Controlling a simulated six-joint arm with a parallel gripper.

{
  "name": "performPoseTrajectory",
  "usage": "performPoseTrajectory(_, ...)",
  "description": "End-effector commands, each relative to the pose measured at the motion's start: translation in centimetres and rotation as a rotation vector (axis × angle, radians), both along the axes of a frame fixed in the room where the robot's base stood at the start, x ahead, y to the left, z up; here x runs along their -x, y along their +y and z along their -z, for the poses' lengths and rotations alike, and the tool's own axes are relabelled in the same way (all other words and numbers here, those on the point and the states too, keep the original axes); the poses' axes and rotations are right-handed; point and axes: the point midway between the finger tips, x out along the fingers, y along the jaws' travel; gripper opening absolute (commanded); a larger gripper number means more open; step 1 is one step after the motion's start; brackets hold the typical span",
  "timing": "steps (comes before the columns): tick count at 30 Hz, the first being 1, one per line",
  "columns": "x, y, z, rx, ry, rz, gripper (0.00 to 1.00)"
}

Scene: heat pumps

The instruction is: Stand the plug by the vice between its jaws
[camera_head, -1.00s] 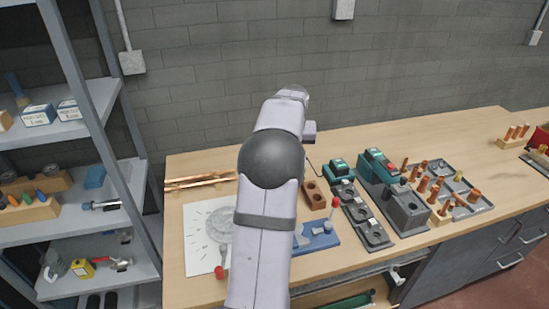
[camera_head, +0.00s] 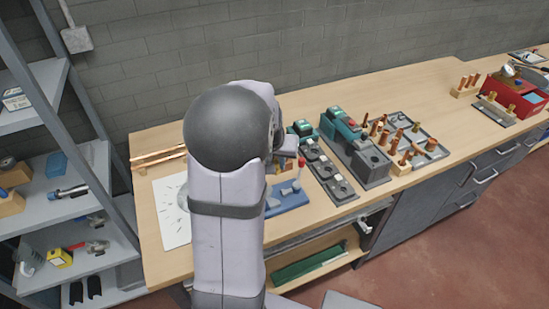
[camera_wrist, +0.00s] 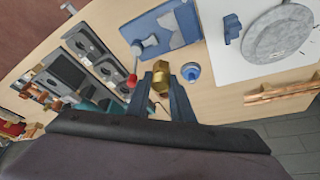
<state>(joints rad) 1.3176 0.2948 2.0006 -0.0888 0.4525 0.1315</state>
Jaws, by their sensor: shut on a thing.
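The brass plug (camera_wrist: 160,76), with a hex-shaped body, is between the fingertips of my gripper (camera_wrist: 160,92) in the wrist view. The gripper is shut on it. The blue vice (camera_wrist: 152,35) lies just beyond the plug in the wrist view, with grey parts and a red-knobbed handle. The plug appears apart from it, though its height over the bench is hard to judge. In the head view the vice (camera_head: 287,200) shows to the right of my arm, partly covered by it. My fingers and the plug are hidden there.
A blue-and-white round item (camera_wrist: 191,72) lies close to the right finger. A grey disc (camera_wrist: 280,35) rests on white paper, near copper pipes (camera_wrist: 283,91). Grey trays (camera_head: 328,170), a teal-and-grey machine (camera_head: 352,145) and a rack of copper fittings (camera_head: 415,140) stand right of the vice.

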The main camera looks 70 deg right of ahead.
Motion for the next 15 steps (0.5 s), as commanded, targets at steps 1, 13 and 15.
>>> performPoseTrajectory(1,-0.13,-0.13,-0.06,0.0,0.001,0.01,0.0)
performPoseTrajectory(13,-0.13,-0.24,0.11,0.001,0.002,0.052,0.0)
performPoseTrajectory(15,-0.13,-0.23,0.43,0.0,0.003,0.051,0.0)
